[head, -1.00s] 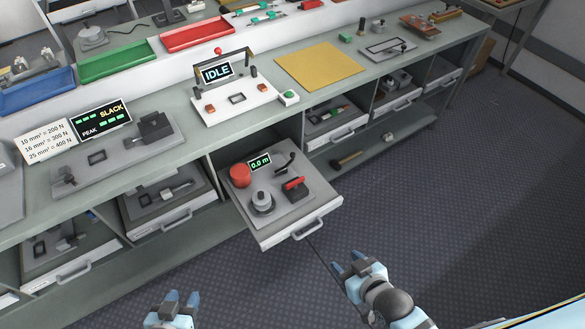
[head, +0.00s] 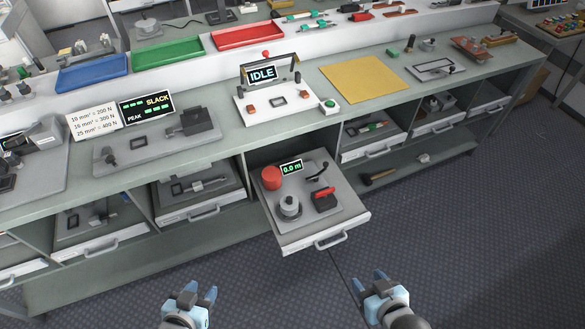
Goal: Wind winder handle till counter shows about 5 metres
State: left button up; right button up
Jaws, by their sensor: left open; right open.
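The winder sits on a grey plate (head: 337,209) in a pulled-out drawer (head: 333,233) under the bench. Its counter (head: 291,168) reads 0.0 m. A red drum (head: 271,177), a grey spool-like part (head: 289,206), a part with a red lever (head: 323,195) and a dark crank handle (head: 318,172) stand on the plate. My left gripper (head: 199,292) is open and empty, in front of the bench at lower left of the drawer. My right gripper (head: 369,282) is open and empty, in front of the drawer, apart from it.
A tester reading IDLE (head: 262,74) and a yellow mat (head: 362,79) are on the bench top (head: 230,142). The drawer handle (head: 331,240) juts toward me. A hammer (head: 379,176) lies on the lower shelf. The floor (head: 440,240) at right is clear.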

aim_at(324, 194)
jog(key=i+l+u, duration=0.15)
jog(key=l, duration=0.2)
jog(key=i+l+u, duration=0.1)
jog(key=l, duration=0.25)
jog(key=i+l+u, duration=0.15)
jog(key=l, duration=0.25)
jog(key=i+l+u, duration=0.15)
jog(key=l, duration=0.25)
jog(key=l+u, duration=0.1)
jog(key=l, duration=0.3)
